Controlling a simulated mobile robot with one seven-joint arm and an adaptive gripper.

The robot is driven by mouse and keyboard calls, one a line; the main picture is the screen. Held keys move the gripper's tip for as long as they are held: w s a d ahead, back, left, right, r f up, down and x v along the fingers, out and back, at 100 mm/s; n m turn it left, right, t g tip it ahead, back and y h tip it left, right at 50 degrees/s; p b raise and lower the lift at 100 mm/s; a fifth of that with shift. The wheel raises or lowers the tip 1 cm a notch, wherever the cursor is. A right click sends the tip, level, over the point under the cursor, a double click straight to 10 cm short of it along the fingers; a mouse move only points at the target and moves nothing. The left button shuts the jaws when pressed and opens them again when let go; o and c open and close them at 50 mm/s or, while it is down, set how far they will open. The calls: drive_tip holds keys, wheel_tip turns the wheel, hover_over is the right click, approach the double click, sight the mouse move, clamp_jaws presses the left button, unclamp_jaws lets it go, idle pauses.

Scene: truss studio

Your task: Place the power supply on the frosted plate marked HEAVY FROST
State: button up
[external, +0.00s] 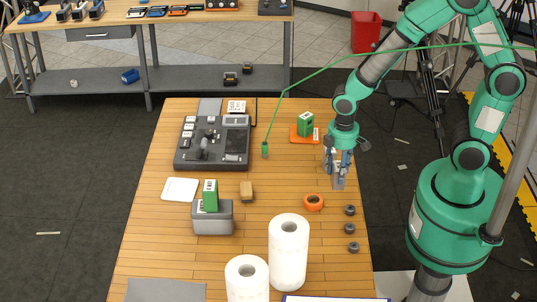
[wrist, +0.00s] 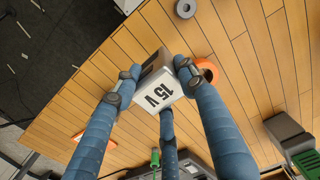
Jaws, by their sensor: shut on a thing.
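My gripper (external: 338,170) is shut on the power supply, a small grey-and-white box marked "15 V". The power supply (wrist: 158,95) fills the space between my blue fingers in the wrist view. In the external view the power supply (external: 338,184) shows just below the fingertips, over the right side of the wooden table. I cannot read HEAVY FROST on any plate. A pale plate (external: 180,189) lies at the table's left side, and a grey plate (external: 209,106) lies at the back; I cannot tell which is frosted.
A grey console (external: 184,155) stands back left. A green block (external: 305,126) sits on an orange plate (external: 295,138). Another green block (external: 210,195) sits on a grey box (external: 212,222). An orange ring (external: 313,202), several dark rings (external: 350,210) and paper rolls (external: 289,255) stand nearer. A green cable crosses above.

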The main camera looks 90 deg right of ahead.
drive_tip(key=shift+w, duration=0.2)
drive_tip(key=shift+w+r, duration=0.25)
drive_tip(key=shift+w, duration=0.3)
drive_tip(key=w+a+n+p, duration=0.1)
drive_tip(key=w+n+p, duration=0.2)
drive_tip(key=w+n, duration=0.5)
drive_tip(key=w+a+n+p, duration=0.1)
drive_tip(key=w+n, duration=0.8)
drive_tip(key=w, duration=1.8)
drive_tip(key=shift+a+r+p, duration=0.3)
drive_tip(key=shift+p, duration=0.65)
drive_tip(key=w+d+f+p, duration=0.1)
drive_tip(key=w, duration=1.4)
drive_tip(key=shift+w+d+f+p, duration=0.25)
drive_tip(key=shift+w+d+p, duration=0.1)
drive_tip(key=shift+w, duration=0.05)
